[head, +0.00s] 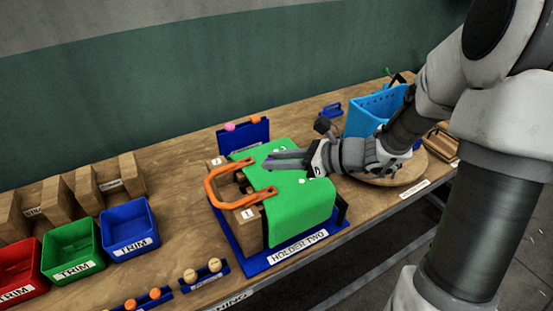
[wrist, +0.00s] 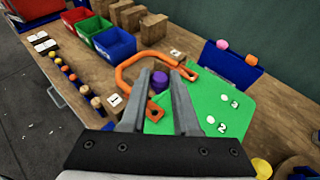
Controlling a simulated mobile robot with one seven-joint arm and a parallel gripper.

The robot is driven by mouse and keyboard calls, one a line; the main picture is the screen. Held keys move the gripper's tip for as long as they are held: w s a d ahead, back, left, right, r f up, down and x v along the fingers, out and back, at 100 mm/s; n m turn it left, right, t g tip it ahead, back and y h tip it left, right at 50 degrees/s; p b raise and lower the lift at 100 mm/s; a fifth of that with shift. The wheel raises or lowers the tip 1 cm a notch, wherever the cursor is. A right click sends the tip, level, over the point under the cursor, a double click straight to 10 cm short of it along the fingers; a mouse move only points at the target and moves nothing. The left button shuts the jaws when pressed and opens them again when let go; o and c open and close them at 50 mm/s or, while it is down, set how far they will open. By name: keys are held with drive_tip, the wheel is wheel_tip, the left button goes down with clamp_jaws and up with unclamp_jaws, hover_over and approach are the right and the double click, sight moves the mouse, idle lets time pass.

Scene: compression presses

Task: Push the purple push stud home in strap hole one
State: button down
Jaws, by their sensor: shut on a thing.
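In the wrist view the purple push stud (wrist: 160,79) is held between my fingertips (wrist: 158,92). In the head view the stud is too small to make out. The orange strap (head: 213,184) is bent in a loop over the open side of the wooden block. It also shows in the wrist view (wrist: 122,76). Its near end lies by label 1 (wrist: 115,99), its far end by label 2 (wrist: 175,53). I cannot tell whether the stud touches the strap.
A blue rack (head: 243,138) behind the holder carries a pink stud (head: 230,127) and an orange one. Red, green and blue trim bins (head: 130,228) stand at the left. Small racks of knobs (head: 203,276) line the front edge. A blue perforated panel (head: 372,113) stands at the right.

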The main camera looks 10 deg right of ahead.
sight(277, 192)
drive_tip(key=shift+f+b, duration=2.45)
drive_tip(key=shift+f, duration=0.45)
drive_tip(key=shift+f+b, duration=1.3)
drive_tip(key=shift+f, duration=0.3)
drive_tip(key=c, duration=0.6)
unclamp_jaws()
drive_tip(key=shift+o, duration=0.2)
drive_tip(key=shift+r, duration=0.1)
drive_tip(key=p+v, duration=0.1)
drive_tip(key=v, duration=1.6)
drive_tip(key=shift+d, duration=0.2)
drive_tip(key=shift+s+a, duration=0.1)
